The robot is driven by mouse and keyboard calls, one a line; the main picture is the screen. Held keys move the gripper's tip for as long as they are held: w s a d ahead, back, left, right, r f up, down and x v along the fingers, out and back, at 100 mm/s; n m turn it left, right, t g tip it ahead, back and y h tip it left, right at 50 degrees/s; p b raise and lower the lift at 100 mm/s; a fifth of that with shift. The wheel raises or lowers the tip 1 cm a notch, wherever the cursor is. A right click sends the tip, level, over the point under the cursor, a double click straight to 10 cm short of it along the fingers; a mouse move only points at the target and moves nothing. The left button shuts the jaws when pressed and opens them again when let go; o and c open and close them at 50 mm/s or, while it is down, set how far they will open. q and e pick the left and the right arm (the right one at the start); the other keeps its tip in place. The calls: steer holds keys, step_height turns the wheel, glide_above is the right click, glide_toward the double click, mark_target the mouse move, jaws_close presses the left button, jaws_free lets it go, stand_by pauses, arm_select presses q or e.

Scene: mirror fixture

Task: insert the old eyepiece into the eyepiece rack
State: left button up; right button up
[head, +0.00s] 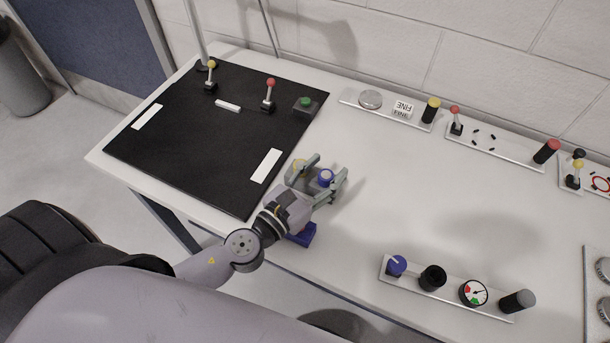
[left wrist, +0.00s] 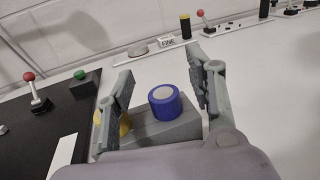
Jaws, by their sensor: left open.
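A blue cylinder with a pale round top, which looks like the old eyepiece (head: 325,177), stands upright at a small grey block, which looks like the eyepiece rack (left wrist: 178,131). The blue cylinder also shows in the left wrist view (left wrist: 165,104). A yellow round piece (left wrist: 125,123) is at the block's left end, partly hidden by a finger. My left gripper (head: 330,165) is open, with its fingers apart on either side of the blue cylinder. I cannot tell how deep the cylinder sits. My right gripper is not in view.
A black mat (head: 200,140) with levers and a green button (head: 306,102) lies to the left. A blue object (head: 302,236) is partly hidden under my left wrist. A strip of knobs and a gauge (head: 455,290) lies at front right. The table's middle right is clear.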

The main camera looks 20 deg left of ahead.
arm_select(q)
steer(key=v, duration=1.1)
steer(key=shift+s, duration=0.1)
